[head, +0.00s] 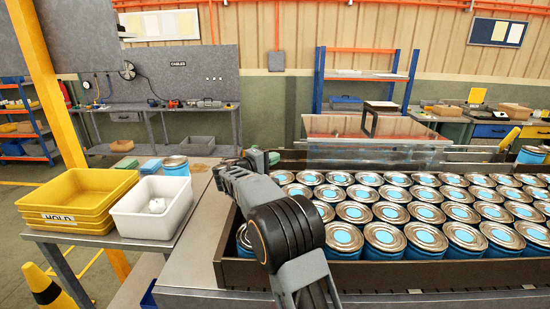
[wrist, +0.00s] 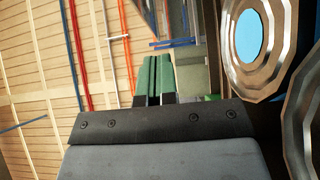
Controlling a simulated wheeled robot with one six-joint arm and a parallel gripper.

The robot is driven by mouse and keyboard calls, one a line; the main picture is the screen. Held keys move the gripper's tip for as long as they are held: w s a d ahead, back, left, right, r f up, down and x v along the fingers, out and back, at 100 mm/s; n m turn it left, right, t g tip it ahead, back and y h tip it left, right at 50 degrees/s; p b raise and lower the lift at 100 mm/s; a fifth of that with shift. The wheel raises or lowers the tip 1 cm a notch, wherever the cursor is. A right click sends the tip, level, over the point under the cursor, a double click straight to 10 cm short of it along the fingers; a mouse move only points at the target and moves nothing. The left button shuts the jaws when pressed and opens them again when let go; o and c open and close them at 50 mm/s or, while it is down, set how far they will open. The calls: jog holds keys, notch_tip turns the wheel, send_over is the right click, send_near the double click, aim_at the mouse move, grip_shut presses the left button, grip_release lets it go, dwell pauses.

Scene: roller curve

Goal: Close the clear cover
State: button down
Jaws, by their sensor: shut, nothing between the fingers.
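The clear cover (head: 375,156) shows in the head view as a faint see-through panel standing up behind the rows of cans. Its edges are hard to make out, and I cannot tell its exact tilt. My gripper (head: 272,157) is at the back left corner of the can tray, left of the cover and apart from it as far as I can see. My arm hides part of the tray's left side. In the wrist view the green fingers (wrist: 158,76) are together and empty, with metal can lids (wrist: 255,40) close on the right.
Blue cans with metal lids (head: 425,236) fill the dark-walled tray (head: 440,272).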

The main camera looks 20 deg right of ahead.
jog(key=p+x, duration=0.1)
jog(key=x, duration=0.3)
jog(key=p+x, duration=0.2)
jog(key=x, duration=0.2)
jog(key=shift+s+d+r, duration=0.1)
jog(key=shift+s+r, duration=0.05)
jog(key=shift+r, duration=0.05)
jog(key=shift+s+d+p, duration=0.4)
jog(key=shift+s+d, duration=0.15)
jog(key=shift+d, duration=0.3)
jog(key=shift+s+d+f, duration=0.15)
jog(key=shift+s+d, duration=0.15)
jog(key=shift+d, duration=0.35)
jog(key=shift+d+f, duration=0.1)
